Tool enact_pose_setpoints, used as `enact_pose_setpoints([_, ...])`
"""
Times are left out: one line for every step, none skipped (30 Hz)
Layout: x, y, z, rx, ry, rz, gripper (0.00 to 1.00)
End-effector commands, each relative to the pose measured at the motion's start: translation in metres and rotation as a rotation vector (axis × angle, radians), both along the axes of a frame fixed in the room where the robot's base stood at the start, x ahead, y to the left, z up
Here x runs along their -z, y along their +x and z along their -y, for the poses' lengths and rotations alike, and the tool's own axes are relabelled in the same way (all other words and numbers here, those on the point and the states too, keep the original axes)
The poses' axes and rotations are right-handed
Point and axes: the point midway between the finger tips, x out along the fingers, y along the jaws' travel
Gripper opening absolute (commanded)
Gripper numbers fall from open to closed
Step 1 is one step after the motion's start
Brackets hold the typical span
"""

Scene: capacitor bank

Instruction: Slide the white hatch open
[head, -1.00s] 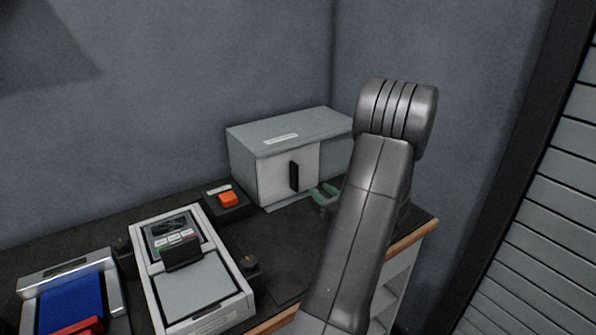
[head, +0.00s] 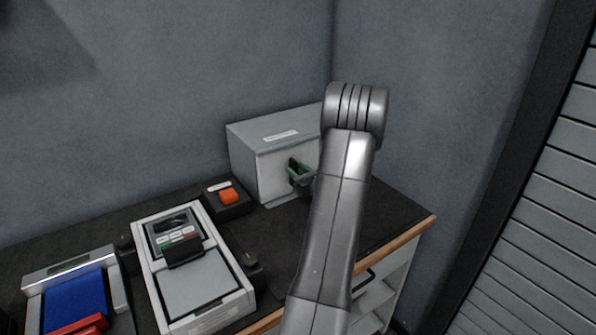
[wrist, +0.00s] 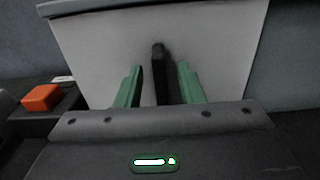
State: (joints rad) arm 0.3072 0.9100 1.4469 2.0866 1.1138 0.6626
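The white hatch (head: 271,177) is the pale front panel of a grey box on the bench. It also fills the upper middle of the wrist view (wrist: 90,50). Its upright black handle (wrist: 159,72) stands between the two green fingers of my gripper (wrist: 160,86), with a gap visible on each side. My gripper (head: 300,175) is open at the handle in the head view, where my arm hides the right part of the box. The fingertips point toward the hatch; whether they touch it I cannot tell.
An orange button (head: 229,195) on a dark base sits just left of the box. A white-framed device (head: 195,285) with a small panel and a blue-and-red unit (head: 73,300) stand further left. The bench's wooden edge (head: 400,240) runs at the front right.

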Motion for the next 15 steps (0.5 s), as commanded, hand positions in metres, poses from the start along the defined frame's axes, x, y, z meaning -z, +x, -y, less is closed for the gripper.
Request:
enact_pose_setpoints([0.0,-0.0001,0.0002,0.0,0.0,0.0,0.35])
enact_pose_setpoints([0.0,-0.0002,0.0001,0.0,0.0,0.0,0.31])
enact_pose_setpoints([0.0,-0.0002,0.0002,0.0,0.0,0.0,0.23])
enact_pose_setpoints([0.0,-0.0002,0.0002,0.0,0.0,0.0,0.17])
enact_pose_setpoints([0.0,-0.0003,0.0003,0.0,0.0,0.0,0.11])
enact_pose_setpoints([0.0,-0.0003,0.0003,0.0,0.0,0.0,0.03])
enact_pose_setpoints([-0.0001,-0.0003,0.0003,0.0,0.0,0.0,0.0])
enact_pose_setpoints([0.0,-0.0003,0.0003,0.0,0.0,0.0,0.0])
enact_pose_setpoints([-0.0001,-0.0004,0.0004,0.0,-0.001,0.001,0.0])
enact_pose_setpoints([-0.0001,-0.0004,0.0004,0.0,-0.001,0.001,0.0])
enact_pose_setpoints([-0.0001,-0.0004,0.0003,0.0,-0.001,0.001,0.0])
enact_pose_setpoints([-0.0001,-0.0004,0.0004,0.0,-0.001,0.001,0.0])
enact_pose_setpoints([0.0,-0.0002,0.0005,0.0,-0.001,0.001,0.0])
enact_pose_setpoints([0.0,0.0,0.0011,0.0,-0.001,0.001,0.0])
enact_pose_setpoints([0.0002,0.0008,0.0022,0.0,-0.001,0.001,0.0])
